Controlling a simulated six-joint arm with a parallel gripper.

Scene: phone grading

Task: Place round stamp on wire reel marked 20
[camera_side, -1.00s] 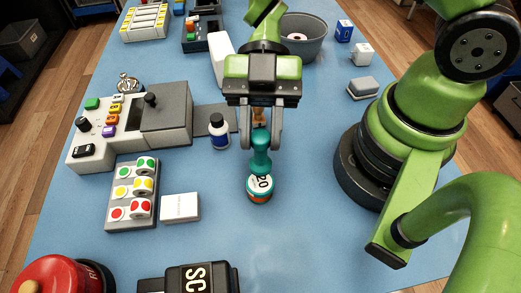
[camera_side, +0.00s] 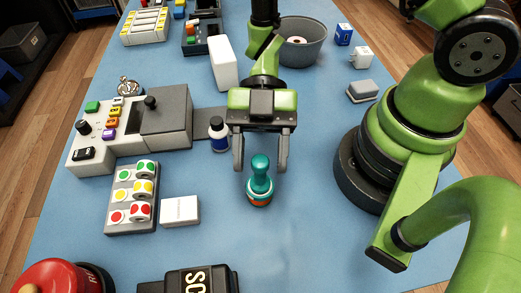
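The teal round stamp (camera_side: 260,171) stands upright on top of the wire reel (camera_side: 258,203), near the middle of the blue table. The reel has an orange lower edge; its number is hidden under the stamp's base in this view. My gripper (camera_side: 260,168) is open, with one finger to the left of the stamp's knob and the other to the right. Both fingers look apart from the stamp, with clear gaps.
A small bottle (camera_side: 219,134) stands just left of my gripper. A white box (camera_side: 180,211) and a tray of colored sticker rolls (camera_side: 131,197) lie further left. A grey control console (camera_side: 130,128) is behind them.

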